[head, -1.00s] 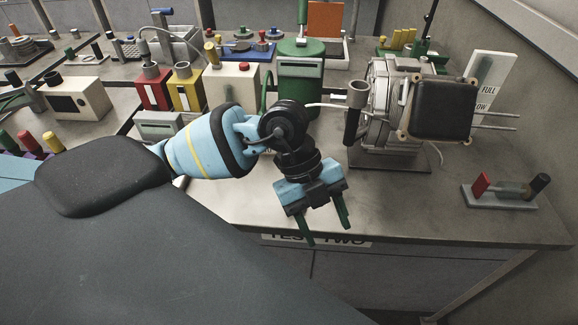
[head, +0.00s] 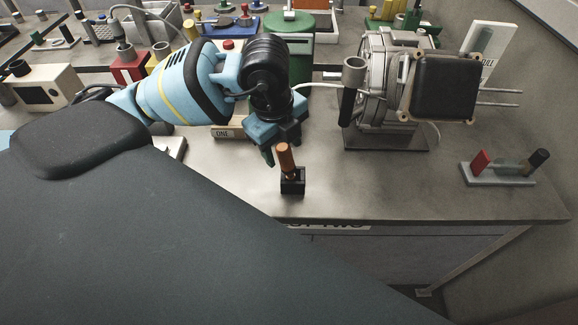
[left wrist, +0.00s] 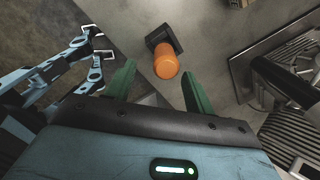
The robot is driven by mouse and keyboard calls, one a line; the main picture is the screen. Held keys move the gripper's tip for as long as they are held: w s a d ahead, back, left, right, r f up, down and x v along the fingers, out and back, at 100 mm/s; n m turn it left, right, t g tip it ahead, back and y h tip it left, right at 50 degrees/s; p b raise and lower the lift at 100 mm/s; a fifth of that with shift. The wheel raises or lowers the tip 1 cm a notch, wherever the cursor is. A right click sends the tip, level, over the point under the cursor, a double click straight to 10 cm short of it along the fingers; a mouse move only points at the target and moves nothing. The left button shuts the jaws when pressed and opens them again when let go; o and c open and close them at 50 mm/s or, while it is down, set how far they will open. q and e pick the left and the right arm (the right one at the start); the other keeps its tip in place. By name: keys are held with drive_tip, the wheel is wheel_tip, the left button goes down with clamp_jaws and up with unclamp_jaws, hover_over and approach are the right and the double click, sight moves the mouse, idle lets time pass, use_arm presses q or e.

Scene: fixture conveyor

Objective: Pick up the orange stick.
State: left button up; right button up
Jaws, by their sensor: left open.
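The orange stick (head: 286,160) stands upright in a small black holder (head: 292,184) near the front edge of the grey table. In the left wrist view its round orange end (left wrist: 166,66) faces the camera, with the holder (left wrist: 160,38) behind it. The gripper is open and empty. My right gripper is not seen.
A motor-like machine (head: 385,90) with a black box stands to the right. A green bin (head: 300,50) is behind my arm. A small rack (head: 498,174) with red and black ends sits far right. The tabletop between holder and rack is clear.

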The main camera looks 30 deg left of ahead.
sight(286, 157)
use_arm(q)
drive_tip(key=shift+w+a+f, duration=0.1)
drive_tip(key=shift+w+f, duration=0.15)
drive_tip(key=shift+f, duration=0.6)
drive_tip(key=shift+w+d+f, duration=0.1)
drive_tip(key=shift+w+f, duration=0.15)
drive_tip(key=shift+f, duration=0.55)
drive_tip(key=shift+w+a+f, duration=0.1)
drive_tip(key=shift+w+f, duration=0.15)
drive_tip(key=shift+f, duration=0.6)
clamp_jaws()
